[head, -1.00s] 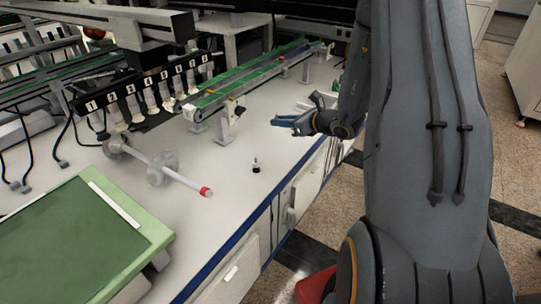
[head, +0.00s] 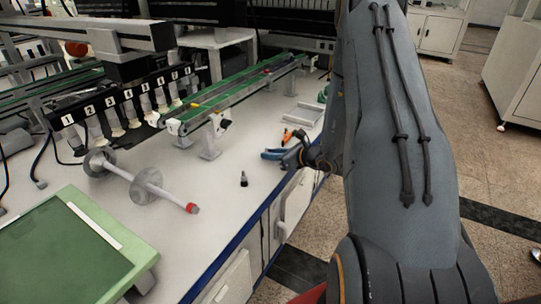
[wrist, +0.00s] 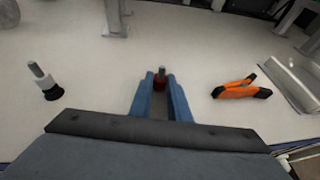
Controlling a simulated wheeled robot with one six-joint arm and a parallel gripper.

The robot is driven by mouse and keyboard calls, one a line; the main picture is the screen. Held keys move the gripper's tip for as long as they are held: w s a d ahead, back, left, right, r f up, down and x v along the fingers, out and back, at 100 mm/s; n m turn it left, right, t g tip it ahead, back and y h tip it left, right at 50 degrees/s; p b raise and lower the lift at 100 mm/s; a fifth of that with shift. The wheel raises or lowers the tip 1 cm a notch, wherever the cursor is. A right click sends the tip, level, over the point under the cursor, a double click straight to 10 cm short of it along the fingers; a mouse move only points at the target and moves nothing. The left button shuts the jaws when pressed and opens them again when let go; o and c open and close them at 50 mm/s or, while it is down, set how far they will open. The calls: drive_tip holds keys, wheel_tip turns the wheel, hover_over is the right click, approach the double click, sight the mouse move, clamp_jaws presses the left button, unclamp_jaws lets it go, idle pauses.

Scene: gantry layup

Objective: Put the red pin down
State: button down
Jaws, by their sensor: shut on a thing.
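The red pin (wrist: 160,83) has a red base and a grey metal shaft. In the wrist view it stands upright between the tips of my gripper's blue fingers (wrist: 160,88), which are shut on it. In the head view my gripper (head: 268,155) is low over the white bench top near its right edge, and the pin is not discernible there. I cannot tell whether the pin touches the bench.
A black pin (head: 243,180) stands to the left of my gripper, also in the wrist view (wrist: 46,82). An orange-and-black tool (wrist: 241,89) lies to the right. A grey tray (head: 302,113) and green conveyor (head: 240,90) are behind. Bench between is bare.

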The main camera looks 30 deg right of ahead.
drive_tip(key=shift+f, duration=0.15)
drive_tip(key=c, duration=1.7)
unclamp_jaws()
drive_tip(key=shift+o, duration=0.2)
